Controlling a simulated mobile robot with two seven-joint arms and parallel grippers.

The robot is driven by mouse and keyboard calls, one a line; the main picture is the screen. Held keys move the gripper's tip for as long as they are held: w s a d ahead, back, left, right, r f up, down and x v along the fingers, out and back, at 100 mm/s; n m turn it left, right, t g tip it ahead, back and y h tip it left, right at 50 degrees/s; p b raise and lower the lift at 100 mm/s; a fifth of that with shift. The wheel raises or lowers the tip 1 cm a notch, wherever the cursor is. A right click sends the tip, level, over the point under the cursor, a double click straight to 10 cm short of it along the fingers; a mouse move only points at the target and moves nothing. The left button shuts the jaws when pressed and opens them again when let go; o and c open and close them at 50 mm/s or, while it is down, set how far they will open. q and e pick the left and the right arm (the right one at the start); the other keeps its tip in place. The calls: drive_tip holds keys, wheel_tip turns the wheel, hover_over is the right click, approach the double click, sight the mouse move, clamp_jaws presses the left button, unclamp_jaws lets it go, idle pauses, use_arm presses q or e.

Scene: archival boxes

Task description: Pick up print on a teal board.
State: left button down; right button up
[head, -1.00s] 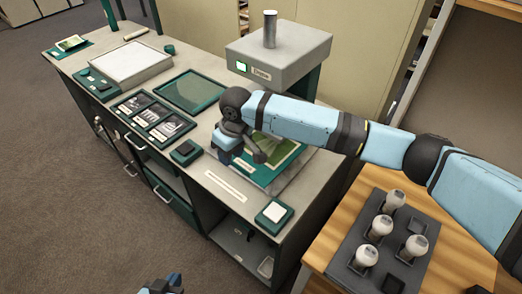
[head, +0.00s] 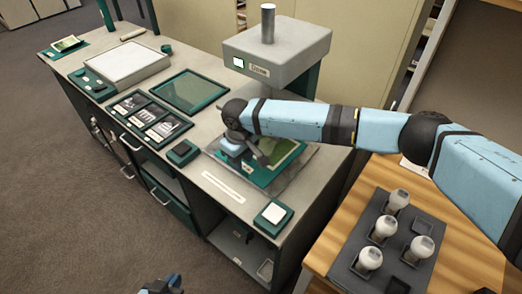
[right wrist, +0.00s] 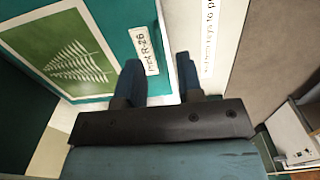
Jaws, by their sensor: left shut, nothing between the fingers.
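The print on a teal board (head: 286,153), with a green picture, lies on the base of the stand, partly hidden by my right arm. In the right wrist view the teal board (right wrist: 122,18) carries a pale fern on green (right wrist: 70,55) and a white label. My right gripper (head: 240,155) is low at the board's left side. In the right wrist view its two fingers (right wrist: 160,82) are apart, one over the board beside the label, one over the pale surface past its edge. Contact is unclear. My left gripper (head: 160,286) is shut and empty at the bottom edge, far from the board.
The stand's grey head (head: 277,50) overhangs the board. A small teal block with a white top (head: 273,213) sits at the counter's near corner. A framed set of dark pictures (head: 148,117) lies left. A tray of bulb-like objects (head: 350,268) is on the wooden table.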

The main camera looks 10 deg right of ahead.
wheel_tip(320, 180, down, 4)
drive_tip(key=shift+f, duration=0.1)
clamp_jaws()
idle(0.4)
